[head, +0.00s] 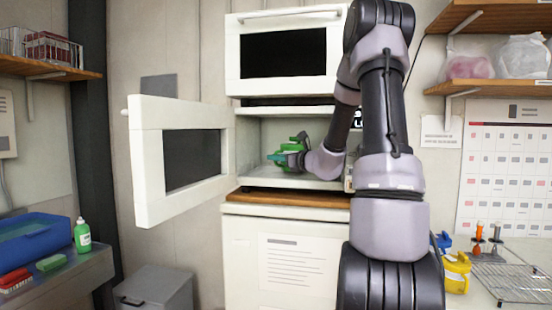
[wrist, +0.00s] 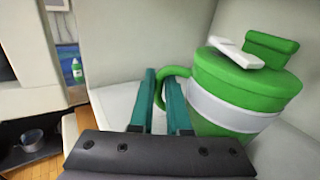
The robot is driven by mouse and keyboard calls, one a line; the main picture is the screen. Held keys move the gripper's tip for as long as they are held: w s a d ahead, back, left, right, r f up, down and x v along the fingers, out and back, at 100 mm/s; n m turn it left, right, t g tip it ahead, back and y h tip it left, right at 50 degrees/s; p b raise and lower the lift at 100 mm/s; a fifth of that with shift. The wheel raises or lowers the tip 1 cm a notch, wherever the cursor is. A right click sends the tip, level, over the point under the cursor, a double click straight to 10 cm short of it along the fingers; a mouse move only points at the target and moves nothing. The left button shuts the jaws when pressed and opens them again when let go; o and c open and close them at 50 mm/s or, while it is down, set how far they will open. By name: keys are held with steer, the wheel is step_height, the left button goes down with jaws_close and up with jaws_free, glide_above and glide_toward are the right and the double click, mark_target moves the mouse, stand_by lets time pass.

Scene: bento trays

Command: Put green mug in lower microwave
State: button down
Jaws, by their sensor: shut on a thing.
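The green mug (wrist: 240,95) has a white band and a lid with a green and a white tab. It is inside the lower microwave (head: 252,145), whose door (head: 190,160) stands wide open to the left. In the head view the mug (head: 304,138) is partly hidden by my arm. My gripper (wrist: 160,78) has teal fingers and is shut on the mug's handle (wrist: 180,75). The mug looks slightly tilted in the wrist view. I cannot tell whether its base touches the microwave floor.
An upper microwave (head: 285,50), with its door shut, sits above. A wooden board (head: 285,198) lies under the lower microwave. A blue tub (head: 35,240) and a green bottle (head: 82,236) stand at left. A wire rack (head: 515,280) and a yellow mug (head: 457,272) are at right.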

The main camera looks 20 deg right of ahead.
steer(key=shift+f, duration=0.5)
steer(key=c, duration=0.8)
jaws_free()
steer(key=shift+f, duration=0.1)
